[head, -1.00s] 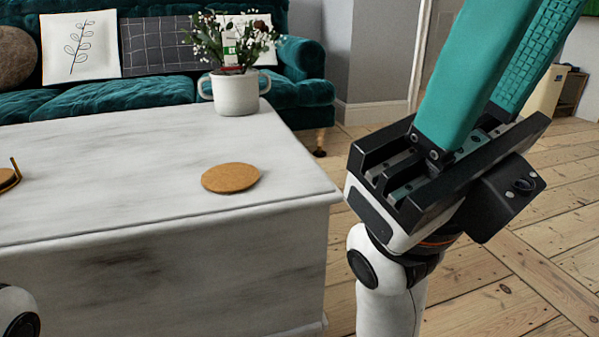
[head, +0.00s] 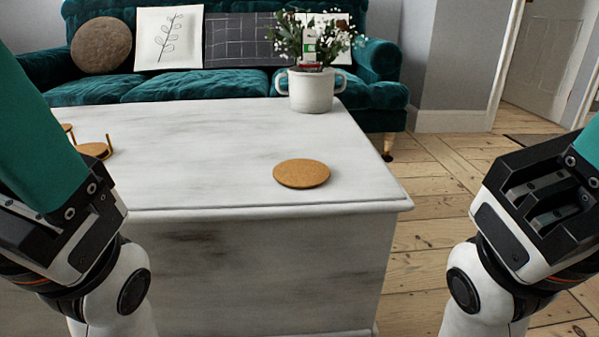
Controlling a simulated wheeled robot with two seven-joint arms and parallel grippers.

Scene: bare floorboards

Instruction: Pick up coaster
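A round brown cork coaster (head: 302,173) lies flat on the white wooden table (head: 200,150), near its front right edge. Another coaster (head: 92,150) sits in a small holder at the table's left, partly hidden by my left arm. My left gripper (head: 30,150) is at the left edge of the head view, in front of the table; its fingertips are out of frame. My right gripper (head: 582,155) is at the right edge, beyond the table's right side over the floor; its fingertips are also out of frame. Neither touches the coaster.
A white two-handled pot (head: 311,90) with a flowering plant stands at the table's back right. A green sofa (head: 180,88) with cushions is behind the table. Bare floorboards (head: 440,190) are open to the table's right. The tabletop around the coaster is clear.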

